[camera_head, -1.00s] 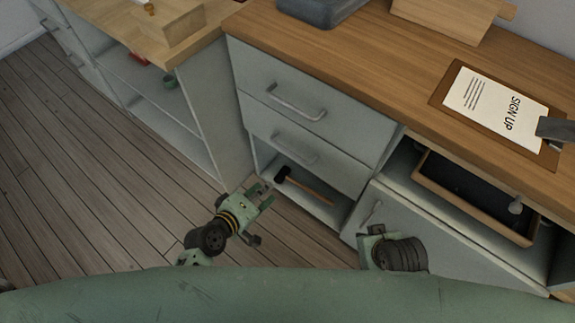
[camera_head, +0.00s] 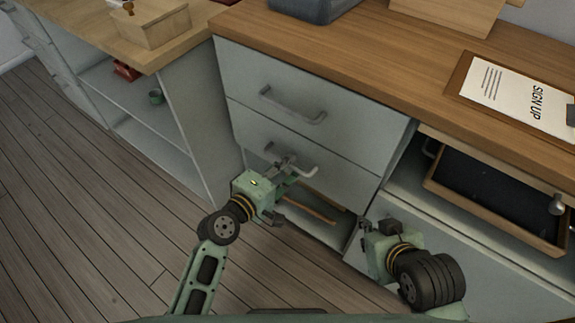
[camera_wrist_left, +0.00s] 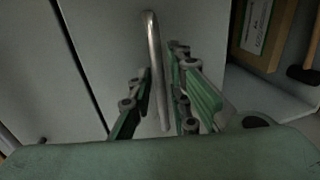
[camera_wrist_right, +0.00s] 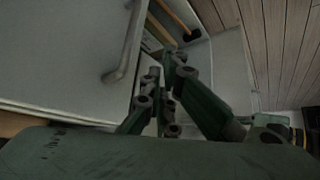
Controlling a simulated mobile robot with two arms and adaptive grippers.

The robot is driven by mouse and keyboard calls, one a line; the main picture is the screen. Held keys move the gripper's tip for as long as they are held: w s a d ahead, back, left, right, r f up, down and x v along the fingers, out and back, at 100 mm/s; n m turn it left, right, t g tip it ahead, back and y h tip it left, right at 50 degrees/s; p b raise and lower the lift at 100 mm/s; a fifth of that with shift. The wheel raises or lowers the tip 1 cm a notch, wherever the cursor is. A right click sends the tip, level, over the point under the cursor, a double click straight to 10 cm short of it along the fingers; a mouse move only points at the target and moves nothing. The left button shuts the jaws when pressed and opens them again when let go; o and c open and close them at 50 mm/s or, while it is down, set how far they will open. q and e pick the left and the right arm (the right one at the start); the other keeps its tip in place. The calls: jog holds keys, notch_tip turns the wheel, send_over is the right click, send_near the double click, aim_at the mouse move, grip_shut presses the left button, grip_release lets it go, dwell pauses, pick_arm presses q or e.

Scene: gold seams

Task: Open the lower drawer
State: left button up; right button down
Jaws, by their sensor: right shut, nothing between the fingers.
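The lower drawer (camera_head: 253,130) is the grey front under the upper drawer (camera_head: 235,80), and it looks shut. Its metal bar handle (camera_head: 308,171) is partly hidden behind my left gripper (camera_head: 286,170). In the left wrist view, this handle (camera_wrist_left: 153,60) lies between the two open fingers of my left gripper (camera_wrist_left: 160,95), with a gap on either side. My right gripper (camera_head: 377,230) is lower right of the drawer, in front of the cabinet, and is shut and empty. It also shows in the right wrist view (camera_wrist_right: 163,85).
Below the drawer is an open shelf holding a wooden-handled tool (camera_head: 306,207). At the right, an open compartment holds a wooden tray (camera_head: 478,210). The wooden counter (camera_head: 370,70) is above. Floor (camera_head: 90,200) is free at the left.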

pick_arm(q)
jog(key=shift+w+d, duration=0.2)
grip_shut()
jog(key=shift+f, duration=0.1)
